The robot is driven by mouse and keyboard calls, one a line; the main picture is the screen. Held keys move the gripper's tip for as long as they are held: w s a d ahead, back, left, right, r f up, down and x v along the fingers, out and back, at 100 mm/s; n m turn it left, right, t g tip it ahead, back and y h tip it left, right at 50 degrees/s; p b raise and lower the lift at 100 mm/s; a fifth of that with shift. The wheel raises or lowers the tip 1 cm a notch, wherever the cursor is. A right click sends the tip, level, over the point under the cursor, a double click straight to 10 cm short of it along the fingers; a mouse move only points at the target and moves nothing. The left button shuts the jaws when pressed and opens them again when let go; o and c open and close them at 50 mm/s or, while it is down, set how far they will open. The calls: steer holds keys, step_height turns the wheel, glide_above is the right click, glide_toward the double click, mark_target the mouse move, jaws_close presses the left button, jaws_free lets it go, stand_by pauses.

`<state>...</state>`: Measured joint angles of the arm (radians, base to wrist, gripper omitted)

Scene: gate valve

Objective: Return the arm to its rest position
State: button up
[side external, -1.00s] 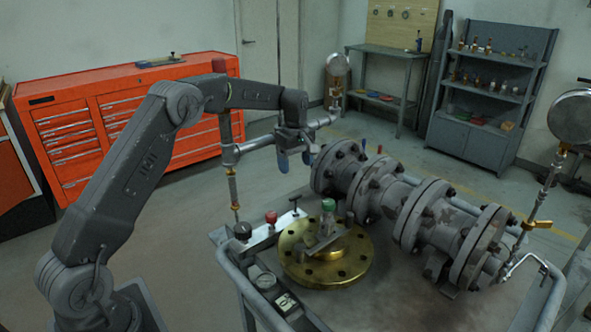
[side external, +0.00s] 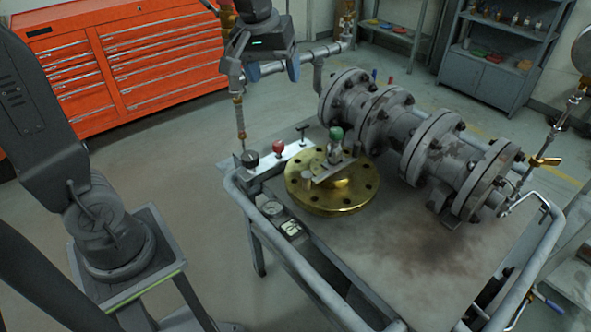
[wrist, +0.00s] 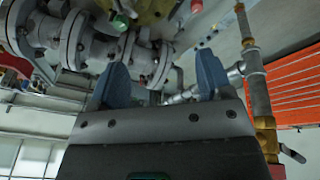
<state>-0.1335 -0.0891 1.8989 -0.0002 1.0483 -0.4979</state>
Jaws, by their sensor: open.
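My gripper (side external: 272,72) is high in the side view, above the back left of the cart, with its blue fingers apart and nothing between them. In the wrist view my gripper (wrist: 160,82) also shows two blue fingers spread wide and empty. The grey flanged gate valve and pipe assembly (side external: 405,135) lies on the cart, to the right of and below my gripper; it also shows in the wrist view (wrist: 85,42). A brass flange (side external: 335,207) with a green-capped fitting (side external: 336,135) sits on the cart top, apart from my gripper.
A vertical pipe with brass fittings (side external: 239,118) and a horizontal grey pipe (side external: 320,52) stand close to my gripper in the side view. The cart (side external: 400,270) has a raised rail. A red tool cabinet (side external: 130,65) and grey shelves (side external: 490,80) stand behind.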

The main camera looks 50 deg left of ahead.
steer(key=s+d+f+m+t, duration=0.1)
steer(key=s+d+m, duration=0.1)
steer(key=s, duration=0.6)
steer(key=s+d+f+m+t, duration=0.1)
steer(key=s+d+f+m, duration=0.1)
steer(key=s+m, duration=0.3)
steer(key=s+d, duration=0.1)
steer(key=s, duration=0.2)
steer(key=shift+s+f, duration=0.3)
steer(key=w+a+r+n+g, duration=0.1)
steer(key=w+a+r+n, duration=0.2)
steer(key=w, duration=0.6)
steer(key=n+g, duration=0.4)
steer(key=n, duration=1)
glide_above(303, 126)
step_height(303, 126, down, 15)
step_height(303, 126, down, 14)
steer(key=shift+a+r, duration=0.1)
steer(key=shift+r, duration=0.15)
